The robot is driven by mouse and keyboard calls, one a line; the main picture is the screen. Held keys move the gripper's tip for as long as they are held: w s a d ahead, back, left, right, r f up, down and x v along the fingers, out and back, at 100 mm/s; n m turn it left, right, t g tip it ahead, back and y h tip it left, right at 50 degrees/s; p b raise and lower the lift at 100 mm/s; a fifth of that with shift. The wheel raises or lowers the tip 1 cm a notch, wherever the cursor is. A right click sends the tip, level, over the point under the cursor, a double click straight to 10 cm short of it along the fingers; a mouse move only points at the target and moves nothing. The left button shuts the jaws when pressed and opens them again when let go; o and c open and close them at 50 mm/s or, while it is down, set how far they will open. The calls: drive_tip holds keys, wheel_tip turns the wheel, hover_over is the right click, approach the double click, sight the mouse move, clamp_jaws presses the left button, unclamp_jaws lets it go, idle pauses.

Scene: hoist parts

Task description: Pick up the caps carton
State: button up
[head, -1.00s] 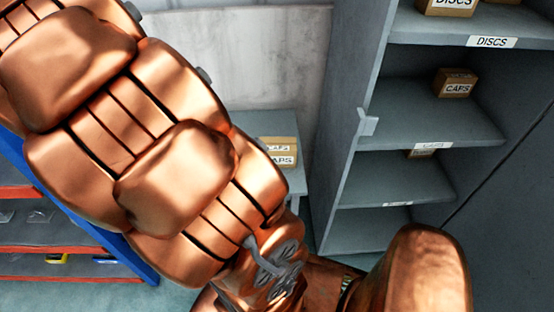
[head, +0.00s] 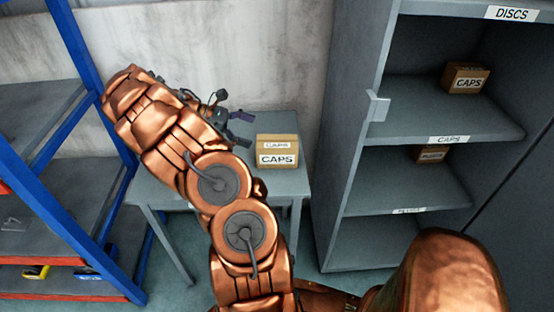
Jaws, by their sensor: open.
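A caps carton (head: 278,152), a small brown box with white CAPS labels, stands on the grey table (head: 289,185). Another caps carton (head: 466,78) sits on the cabinet shelf labelled CAPS. My gripper (head: 232,128) is over the table, to the left of the table carton and apart from it. Its dark fingers are open, and I see nothing between them. My copper arm hides part of the table and some of the gripper.
A grey open cabinet (head: 350,110) with labelled shelves stands on the right. A smaller carton (head: 431,154) sits on a lower shelf. A blue and orange rack (head: 85,160) stands on the left. A wall is behind the table. The table's right end beyond the carton is clear.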

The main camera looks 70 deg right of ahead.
sight(272, 141)
drive_tip(key=d+f, duration=0.2)
drive_tip(key=f, duration=0.1)
drive_tip(key=shift+s+f+n+b, duration=0.1)
drive_tip(key=shift+s+n+b, duration=0.05)
drive_tip(key=shift+n+b, duration=0.2)
drive_tip(key=shift+r+p+x, duration=0.2)
drive_tip(key=shift+p+x, duration=0.2)
drive_tip(key=shift+x, duration=3.4)
drive_tip(key=shift+s, duration=0.1)
drive_tip(key=shift+c, duration=0.4)
drive_tip(key=shift+f, duration=0.1)
drive_tip(key=c, duration=1.5)
